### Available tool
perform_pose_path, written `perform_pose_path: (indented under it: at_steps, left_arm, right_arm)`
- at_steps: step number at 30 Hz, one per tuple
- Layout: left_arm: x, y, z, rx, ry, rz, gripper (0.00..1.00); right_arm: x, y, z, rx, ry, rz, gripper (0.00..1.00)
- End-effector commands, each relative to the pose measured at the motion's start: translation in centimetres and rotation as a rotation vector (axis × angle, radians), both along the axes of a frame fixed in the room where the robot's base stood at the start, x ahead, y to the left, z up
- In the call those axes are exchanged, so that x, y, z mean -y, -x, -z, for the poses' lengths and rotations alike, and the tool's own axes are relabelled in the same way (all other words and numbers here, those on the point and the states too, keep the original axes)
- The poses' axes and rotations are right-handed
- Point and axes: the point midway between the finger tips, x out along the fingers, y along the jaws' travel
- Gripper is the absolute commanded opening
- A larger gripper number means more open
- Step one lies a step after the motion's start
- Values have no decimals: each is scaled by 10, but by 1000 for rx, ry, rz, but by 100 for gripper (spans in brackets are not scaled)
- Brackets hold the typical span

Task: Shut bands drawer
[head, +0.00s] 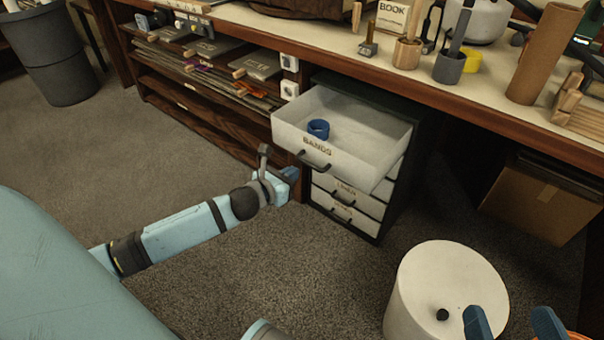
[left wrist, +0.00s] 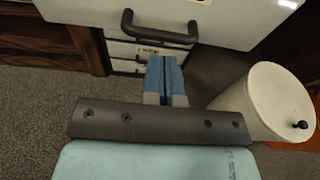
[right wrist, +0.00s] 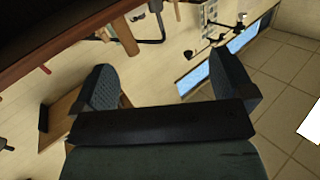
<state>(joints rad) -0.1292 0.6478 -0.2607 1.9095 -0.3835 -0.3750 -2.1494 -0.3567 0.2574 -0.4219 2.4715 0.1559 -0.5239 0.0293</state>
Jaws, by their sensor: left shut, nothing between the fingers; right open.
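The bands drawer (head: 352,155) is the top drawer of a small cabinet and stands pulled out, with the label BANDS on its white front. A blue ring-shaped item (head: 318,129) lies inside it. Its dark handle (head: 314,161) also shows in the left wrist view (left wrist: 158,30). My left gripper (head: 291,174) is shut and empty, just in front of and below the drawer front; its blue fingers (left wrist: 164,72) show below the handle, and I cannot tell if they touch the drawer. My right gripper (head: 515,322) is open and empty at the lower right, away from the drawer.
A white cylinder (head: 445,285) with a dark knob stands on the carpet to the right. The workbench (head: 460,98) overhangs the cabinet and carries cups and a tube. A cardboard box (head: 535,198) sits beneath it.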

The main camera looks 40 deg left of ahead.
Motion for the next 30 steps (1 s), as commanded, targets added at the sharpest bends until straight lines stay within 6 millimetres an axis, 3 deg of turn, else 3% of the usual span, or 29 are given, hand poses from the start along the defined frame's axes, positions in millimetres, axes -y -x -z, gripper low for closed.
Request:
perform_pose_path:
  at_steps: [3,9,30]
  left_arm:
    - [2,-20,7,3,1,0,0]
    - [4,-39,10,1,0,1,0]
    - [5,-53,6,0,0,0,0]
  right_arm:
    - [3,-5,4,55,31,2,100]
    - [6,-10,1,118,68,5,100]
    - [6,-9,-9,115,64,0,100]
